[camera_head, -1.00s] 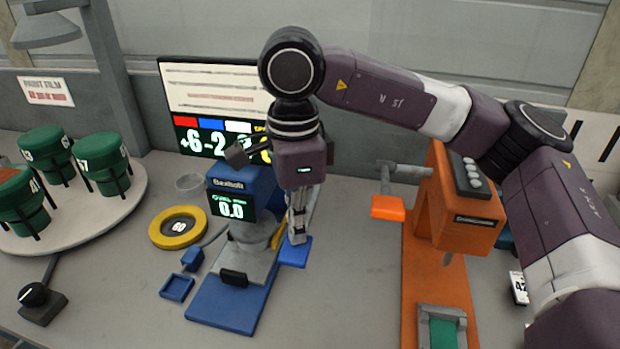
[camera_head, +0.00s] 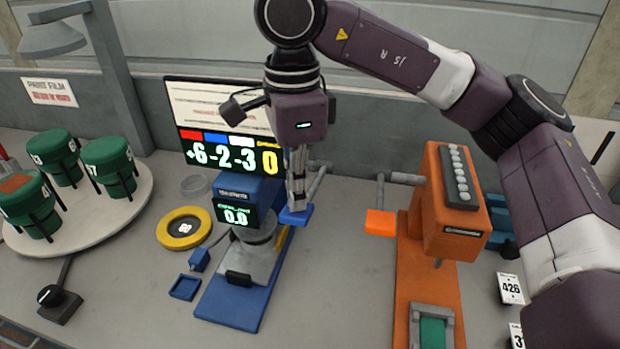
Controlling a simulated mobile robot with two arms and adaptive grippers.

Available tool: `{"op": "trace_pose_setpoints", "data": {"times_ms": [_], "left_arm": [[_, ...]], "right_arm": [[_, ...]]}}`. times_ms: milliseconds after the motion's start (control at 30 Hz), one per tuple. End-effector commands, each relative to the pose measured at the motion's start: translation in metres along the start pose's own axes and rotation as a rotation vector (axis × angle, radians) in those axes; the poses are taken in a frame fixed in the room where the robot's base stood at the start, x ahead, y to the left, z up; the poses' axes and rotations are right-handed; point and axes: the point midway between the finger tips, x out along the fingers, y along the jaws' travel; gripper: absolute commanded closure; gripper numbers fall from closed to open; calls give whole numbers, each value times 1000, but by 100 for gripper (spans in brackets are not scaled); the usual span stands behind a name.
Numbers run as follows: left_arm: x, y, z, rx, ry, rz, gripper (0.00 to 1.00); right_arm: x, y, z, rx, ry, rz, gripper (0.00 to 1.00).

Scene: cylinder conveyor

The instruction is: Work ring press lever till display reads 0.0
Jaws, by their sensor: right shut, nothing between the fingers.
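The blue ring press (camera_head: 240,287) stands on the bench left of centre. Its small dark display (camera_head: 236,217) reads 0.0 in green-white digits. The press lever ends in a blue pad (camera_head: 295,215) on the right side of the press. My right gripper (camera_head: 297,205) points down at this pad with its fingers shut and empty. The fingertips overlap the pad in the picture; I cannot tell whether they touch it. My left gripper is not in view.
An orange press (camera_head: 452,228) with an orange lever pad (camera_head: 380,222) stands to the right. A yellow ring (camera_head: 184,228) lies left of the blue press. Green cylinders (camera_head: 110,166) stand on a round tray (camera_head: 75,236). A scoreboard (camera_head: 219,105) stands behind. The bench between the presses is clear.

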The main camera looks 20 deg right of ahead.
Motion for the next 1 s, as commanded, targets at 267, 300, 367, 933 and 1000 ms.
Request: {"op": "trace_pose_setpoints", "data": {"times_ms": [267,300,367,933,1000], "left_arm": [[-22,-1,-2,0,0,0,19],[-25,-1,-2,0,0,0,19],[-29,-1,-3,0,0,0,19],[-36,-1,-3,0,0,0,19],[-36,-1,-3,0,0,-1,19]], "right_arm": [[-32,0,1,-2,0,0,100],[-36,0,0,-2,0,0,100],[-42,0,1,-2,0,0,100],[-54,0,0,-1,0,0,100],[-54,0,0,-1,0,0,100]]}}
